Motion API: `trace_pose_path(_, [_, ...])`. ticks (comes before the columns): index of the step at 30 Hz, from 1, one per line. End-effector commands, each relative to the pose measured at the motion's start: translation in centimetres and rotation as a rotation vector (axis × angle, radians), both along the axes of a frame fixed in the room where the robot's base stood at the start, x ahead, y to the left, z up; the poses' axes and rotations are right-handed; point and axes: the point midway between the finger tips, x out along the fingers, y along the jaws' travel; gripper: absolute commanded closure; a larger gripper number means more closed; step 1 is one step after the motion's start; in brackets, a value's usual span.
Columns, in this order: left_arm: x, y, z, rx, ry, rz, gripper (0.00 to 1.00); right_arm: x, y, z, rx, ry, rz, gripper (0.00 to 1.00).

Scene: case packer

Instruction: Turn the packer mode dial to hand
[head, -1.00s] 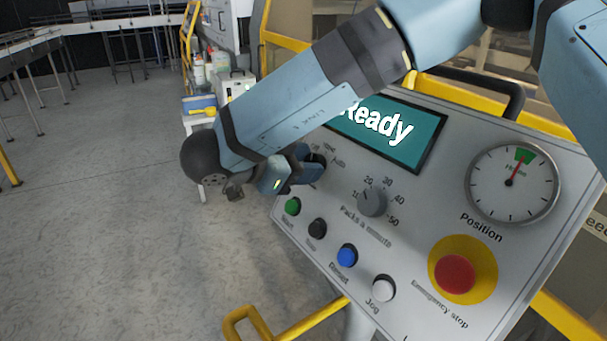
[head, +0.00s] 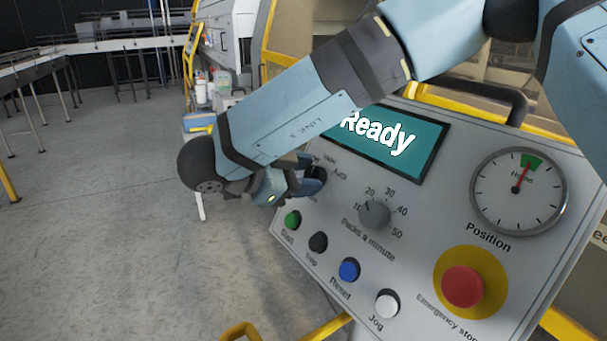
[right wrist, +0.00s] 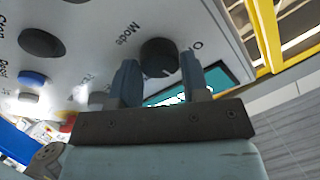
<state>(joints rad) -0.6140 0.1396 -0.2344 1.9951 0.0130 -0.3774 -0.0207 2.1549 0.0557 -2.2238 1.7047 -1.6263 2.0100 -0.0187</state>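The packer mode dial is a dark round knob at the upper left of the grey control panel (head: 420,225). In the right wrist view the dial (right wrist: 158,54) shows beside the printed word "Mode". My right gripper (head: 314,175) is at the dial with its fingers apart. In the right wrist view the two fingertips (right wrist: 160,70) stand on either side of the dial; I cannot tell whether they touch it. In the head view the gripper covers most of the dial, and its pointer setting cannot be read. My left gripper is not in view.
Close by are the "Ready" screen (head: 385,142), the packs-a-minute knob (head: 374,214), the green start button (head: 292,219), a black button (head: 318,242), a blue button (head: 349,270) and a white jog button (head: 387,303). The red emergency stop (head: 463,286) is lower right.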

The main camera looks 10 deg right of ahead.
Motion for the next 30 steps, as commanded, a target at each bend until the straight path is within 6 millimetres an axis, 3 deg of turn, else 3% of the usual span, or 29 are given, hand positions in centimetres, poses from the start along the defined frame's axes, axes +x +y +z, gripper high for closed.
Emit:
trace_pose_path(1, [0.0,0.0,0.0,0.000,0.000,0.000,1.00,0.0,0.0,0.0,0.000,0.000,0.000,0.46])
trace_pose_path(3, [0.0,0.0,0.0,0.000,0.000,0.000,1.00,0.0,0.0,0.0,0.000,0.000,0.000,0.34])
trace_pose_path(14, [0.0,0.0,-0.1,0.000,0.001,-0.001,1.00,-0.2,0.6,0.2,-0.001,-0.001,0.002,0.34])
trace_pose_path(30, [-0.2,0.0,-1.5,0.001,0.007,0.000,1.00,-3.5,10.2,4.1,-0.001,-0.004,0.002,0.34])
